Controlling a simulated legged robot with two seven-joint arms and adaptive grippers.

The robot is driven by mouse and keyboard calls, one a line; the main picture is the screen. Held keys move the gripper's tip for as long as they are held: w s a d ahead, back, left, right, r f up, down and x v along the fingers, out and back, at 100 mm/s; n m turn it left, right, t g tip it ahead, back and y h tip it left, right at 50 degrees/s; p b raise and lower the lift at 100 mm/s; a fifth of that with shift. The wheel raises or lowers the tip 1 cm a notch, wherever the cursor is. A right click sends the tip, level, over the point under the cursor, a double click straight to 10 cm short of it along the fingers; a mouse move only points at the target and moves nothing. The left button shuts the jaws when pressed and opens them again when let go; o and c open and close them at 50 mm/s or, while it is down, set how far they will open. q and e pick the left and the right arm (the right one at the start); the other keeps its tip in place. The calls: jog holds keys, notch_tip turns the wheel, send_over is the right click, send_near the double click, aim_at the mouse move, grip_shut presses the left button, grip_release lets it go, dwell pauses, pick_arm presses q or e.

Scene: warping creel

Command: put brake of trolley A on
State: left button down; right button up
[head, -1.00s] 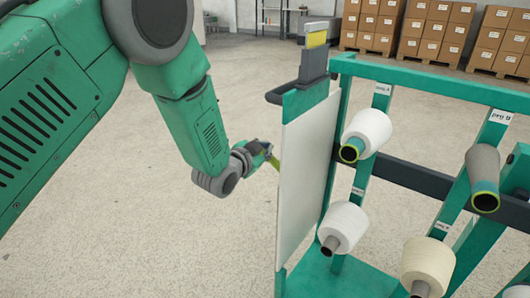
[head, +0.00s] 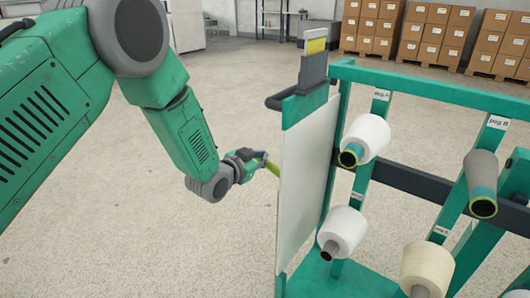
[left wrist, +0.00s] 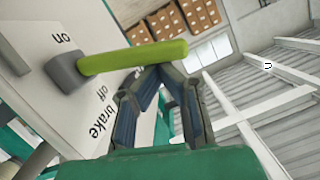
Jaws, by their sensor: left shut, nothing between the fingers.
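The trolley (head: 303,105), a teal frame with a white side panel (head: 308,180), stands right of centre in the head view. Its brake lever (head: 272,167) shows as a yellow-green handle sticking out left of the panel. In the left wrist view the lever (left wrist: 135,57) runs from a grey hub (left wrist: 68,72) on the panel, with "on" printed above it and "off" and "brake" below. My left gripper (head: 252,160) is beside the handle. In the left wrist view its shut fingers (left wrist: 160,70) are empty, with their tips at the handle's lower side; whether they touch is unclear. My right gripper is not in view.
Yarn cones (head: 366,135) sit on pegs on the trolley's right side, near its posts. A dark push handle (head: 290,98) juts out at the panel's top. Cardboard boxes (head: 380,25) on pallets stand at the back. The floor left of the trolley is clear.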

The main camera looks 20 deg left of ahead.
pick_arm(q)
jog(key=shift+w+a+f+n+h, duration=0.1)
jog(key=shift+a+f+n+h, duration=0.1)
jog(key=shift+a+f+n, duration=0.25)
jog(key=shift+w+a+f+n+h, duration=0.1)
jog(key=shift+a+f+n+h, duration=0.1)
jog(key=shift+f+n, duration=0.45)
jog(key=shift+f+n+g+h+b, duration=0.25)
jog(key=shift+f+n+h+b, duration=0.2)
jog(key=shift+f+n, duration=0.75)
jog(key=shift+f+n+g+h+b, duration=0.25)
jog(key=shift+f+n+h+b, duration=0.2)
jog(key=shift+f+n, duration=0.7)
jog(key=shift+f, duration=0.25)
